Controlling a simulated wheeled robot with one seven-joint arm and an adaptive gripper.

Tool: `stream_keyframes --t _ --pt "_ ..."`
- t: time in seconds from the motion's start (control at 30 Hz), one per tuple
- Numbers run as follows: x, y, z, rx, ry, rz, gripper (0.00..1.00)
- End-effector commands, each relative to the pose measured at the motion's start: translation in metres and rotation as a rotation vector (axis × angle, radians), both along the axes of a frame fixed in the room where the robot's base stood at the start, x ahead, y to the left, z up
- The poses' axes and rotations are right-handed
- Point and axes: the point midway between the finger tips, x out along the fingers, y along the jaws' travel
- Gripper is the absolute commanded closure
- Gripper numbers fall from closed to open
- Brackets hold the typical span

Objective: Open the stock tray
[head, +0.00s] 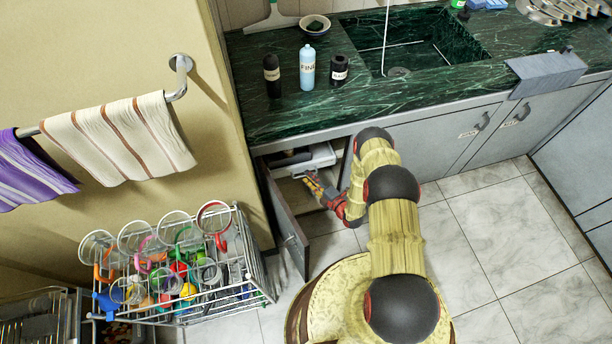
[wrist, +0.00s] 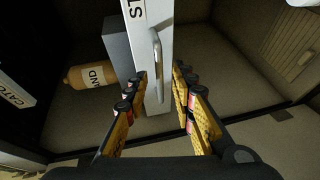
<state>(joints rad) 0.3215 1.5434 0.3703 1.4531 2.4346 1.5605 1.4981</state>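The stock tray (head: 318,157) is a pale drawer inside the open cabinet under the counter. My gripper (wrist: 158,80) is open, with one finger on each side of the tray front and handle, and nothing is clamped between the fingers. In the head view my gripper (head: 316,184) reaches into the cabinet opening just below the tray. Whether a finger touches the handle I cannot tell.
The cabinet door (head: 283,217) stands open at the left of the opening. A wire dish rack (head: 205,305) with cups stands left of it. A tan cylinder (wrist: 88,77) labelled "AND" lies inside the cabinet. Bottles (head: 308,70) stand on the counter. Tiled floor at right is clear.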

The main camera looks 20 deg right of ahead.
Motion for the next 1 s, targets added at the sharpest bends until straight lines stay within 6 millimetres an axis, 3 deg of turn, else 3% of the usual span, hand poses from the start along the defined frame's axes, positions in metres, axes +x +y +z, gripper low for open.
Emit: stream_keyframes --t 0.2,0.53,1.0 --pt "0.019 0.008 -0.005 0.0 0.0 0.0 0.74" --pt "0.023 0.01 -0.004 0.0 0.0 0.0 0.74" --pt "0.022 0.01 -0.005 0.001 0.001 0.0 1.0"
